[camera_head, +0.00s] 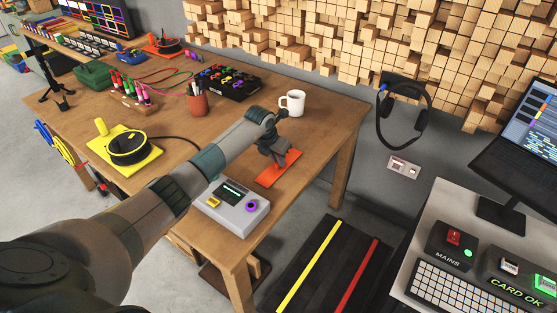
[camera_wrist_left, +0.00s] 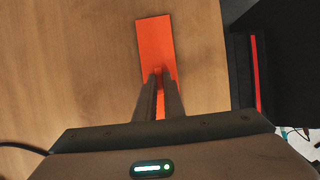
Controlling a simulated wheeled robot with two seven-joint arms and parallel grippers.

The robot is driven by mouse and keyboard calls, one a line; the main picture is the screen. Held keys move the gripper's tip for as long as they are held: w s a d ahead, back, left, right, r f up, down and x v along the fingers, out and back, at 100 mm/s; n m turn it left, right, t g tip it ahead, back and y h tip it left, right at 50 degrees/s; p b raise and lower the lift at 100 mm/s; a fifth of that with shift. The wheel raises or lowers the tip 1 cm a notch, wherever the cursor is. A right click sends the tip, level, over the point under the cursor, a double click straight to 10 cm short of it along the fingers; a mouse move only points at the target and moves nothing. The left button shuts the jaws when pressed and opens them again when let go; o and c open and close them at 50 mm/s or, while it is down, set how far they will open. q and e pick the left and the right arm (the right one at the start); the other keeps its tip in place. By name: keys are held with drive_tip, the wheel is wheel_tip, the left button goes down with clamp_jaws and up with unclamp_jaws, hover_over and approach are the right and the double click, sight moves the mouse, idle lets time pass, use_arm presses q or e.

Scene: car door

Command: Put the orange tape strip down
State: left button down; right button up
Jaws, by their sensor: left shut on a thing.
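The orange tape strip (camera_head: 283,169) is a flat orange rectangle at the right end of the wooden table (camera_head: 230,146), under my left gripper (camera_head: 277,158). My left arm reaches in from the lower left across the table. In the left wrist view the strip (camera_wrist_left: 155,45) extends forward from between the two fingers (camera_wrist_left: 160,78), which are shut on its near part. The strip lies very close to the table top; I cannot tell whether it touches it. My right gripper is in neither view.
A white mug (camera_head: 293,103) stands behind my left gripper. A pen cup (camera_head: 197,103) and a yellow-based device (camera_head: 126,148) stand further left. The table's right edge is close to the strip.

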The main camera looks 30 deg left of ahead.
use_arm(q)
drive_tip(key=shift+f, duration=0.15)
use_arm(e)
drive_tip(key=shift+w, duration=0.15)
use_arm(q)
drive_tip(key=c, duration=1.9)
unclamp_jaws()
drive_tip(key=shift+o, duration=0.2)
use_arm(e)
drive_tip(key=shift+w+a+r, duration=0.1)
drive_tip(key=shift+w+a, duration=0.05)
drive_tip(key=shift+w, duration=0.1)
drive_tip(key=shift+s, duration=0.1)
